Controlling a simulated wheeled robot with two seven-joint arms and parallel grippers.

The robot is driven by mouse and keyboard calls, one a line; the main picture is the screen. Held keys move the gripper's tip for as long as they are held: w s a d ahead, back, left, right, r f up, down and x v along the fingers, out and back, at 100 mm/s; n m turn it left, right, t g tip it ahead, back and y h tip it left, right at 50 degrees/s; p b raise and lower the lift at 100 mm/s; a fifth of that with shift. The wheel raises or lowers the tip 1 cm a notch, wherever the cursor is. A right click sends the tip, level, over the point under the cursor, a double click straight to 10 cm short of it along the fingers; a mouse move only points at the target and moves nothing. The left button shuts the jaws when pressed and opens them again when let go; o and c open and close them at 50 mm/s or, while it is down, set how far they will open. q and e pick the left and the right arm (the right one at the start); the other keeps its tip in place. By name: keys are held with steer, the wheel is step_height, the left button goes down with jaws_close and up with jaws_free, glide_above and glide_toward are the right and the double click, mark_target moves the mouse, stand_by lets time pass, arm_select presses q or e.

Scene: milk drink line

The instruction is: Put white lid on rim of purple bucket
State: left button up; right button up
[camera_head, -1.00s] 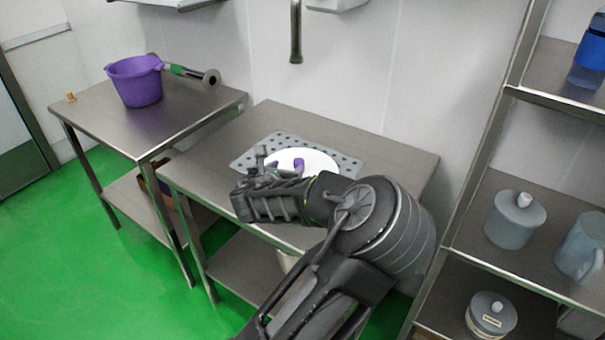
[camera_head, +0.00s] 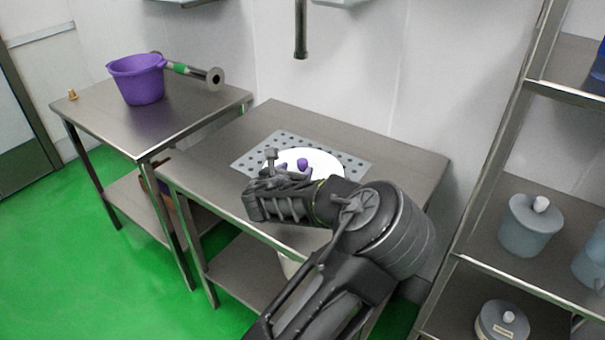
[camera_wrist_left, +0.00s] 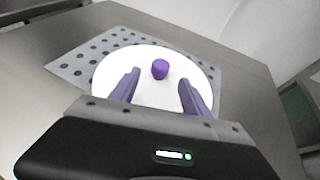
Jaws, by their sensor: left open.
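The white lid (camera_head: 325,161) is a round disc with a purple knob (camera_head: 302,164), lying on the perforated grey mat on the middle table. The lid (camera_wrist_left: 195,75) and its knob (camera_wrist_left: 160,69) also show in the left wrist view. My left gripper (camera_head: 276,163) is open, just in front of the lid and partly hiding it. In the left wrist view its two purple fingers (camera_wrist_left: 157,92) stand apart over the lid's near part, with the knob beyond them and between their lines. The purple bucket (camera_head: 138,82) stands upright and uncovered on the left table. My right gripper is not in view.
A pipe fitting (camera_head: 196,74) with a green band lies behind the bucket, and a small tan piece (camera_head: 72,94) sits at the left table's corner. Shelves at right hold grey lidded containers (camera_head: 530,225). A tap (camera_head: 300,30) hangs above the middle table, whose back right is clear.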

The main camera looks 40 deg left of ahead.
mark_target(301, 166)
arm_select(q)
steer(key=p+x, duration=0.1)
steer(key=x, duration=0.4)
steer(key=shift+w, duration=0.15)
steer(key=shift+c, duration=0.4)
jaws_close()
stand_by(0.6)
steer(key=shift+r, duration=0.1)
